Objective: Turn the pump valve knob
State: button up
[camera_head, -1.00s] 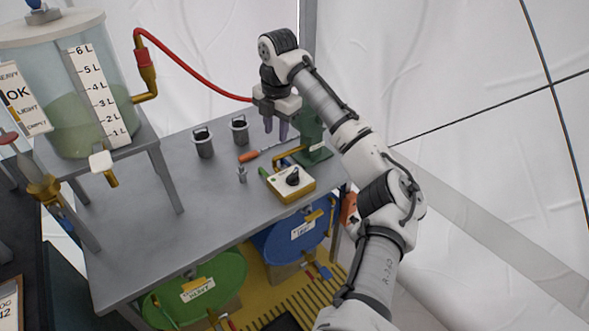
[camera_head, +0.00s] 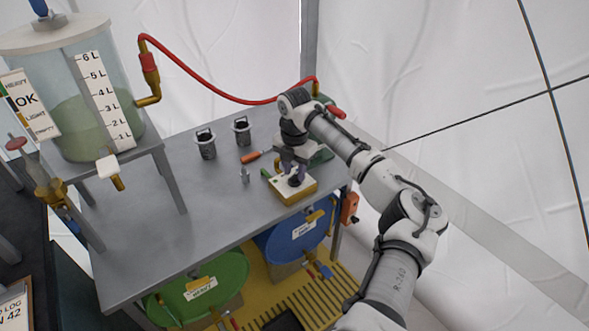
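The knob (camera_head: 296,181) is small and black and sits on top of a yellow-edged box with a pale top (camera_head: 281,192), near the right end of the grey table. My gripper (camera_head: 294,174) points down at the knob from above. Its fingers are at or just above the knob, partly hidden by the gripper body. I cannot tell whether they touch the knob or how far apart they are. The green pump stand (camera_head: 322,152) is behind my gripper and mostly hidden by it.
A red hose (camera_head: 205,84) runs from the clear tank (camera_head: 60,100) to the pump. The table's left middle is clear.

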jog(key=shift+f, duration=0.45)
jog(key=shift+c, duration=0.3)
grip_shut()
